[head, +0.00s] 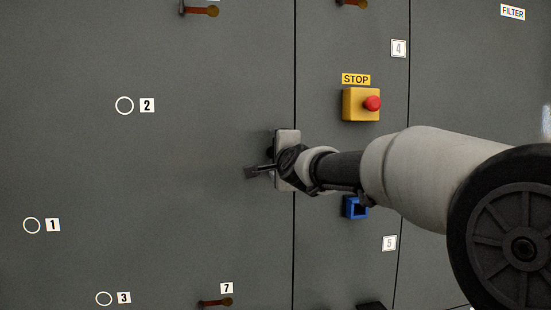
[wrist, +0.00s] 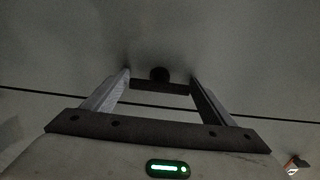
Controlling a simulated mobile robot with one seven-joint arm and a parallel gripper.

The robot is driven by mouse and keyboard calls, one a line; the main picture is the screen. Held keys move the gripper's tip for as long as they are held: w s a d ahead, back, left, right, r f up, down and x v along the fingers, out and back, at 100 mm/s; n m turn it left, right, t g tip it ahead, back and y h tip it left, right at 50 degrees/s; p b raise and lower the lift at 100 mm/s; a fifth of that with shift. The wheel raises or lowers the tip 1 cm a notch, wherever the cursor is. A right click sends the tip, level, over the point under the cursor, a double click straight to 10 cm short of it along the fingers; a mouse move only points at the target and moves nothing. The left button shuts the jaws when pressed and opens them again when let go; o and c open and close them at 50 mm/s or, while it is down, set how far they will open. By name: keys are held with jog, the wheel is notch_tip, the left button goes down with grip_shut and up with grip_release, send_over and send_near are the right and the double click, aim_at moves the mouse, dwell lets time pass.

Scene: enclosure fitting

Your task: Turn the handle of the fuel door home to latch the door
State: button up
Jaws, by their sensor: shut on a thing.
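The dark handle (head: 252,172) sits on the large grey door (head: 190,180), just left of the vertical seam. In the wrist view the handle (wrist: 160,87) shows as a dark bar between my two fingers, with a round dark knob or pivot just beyond it. My gripper (head: 268,168) is shut on the handle, close to the door face; its fingers (wrist: 160,92) also show in the wrist view. My pale hand covers part of the handle and its mount in the head view, so the handle's exact angle is hard to tell. The door looks flush with the panel beside it.
A yellow STOP box (head: 355,104) with a red button stands above my forearm. A blue square fitting (head: 355,208) is just below it.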

dwell(0.3)
jog(key=o, duration=1)
jog(key=shift+s, duration=0.1)
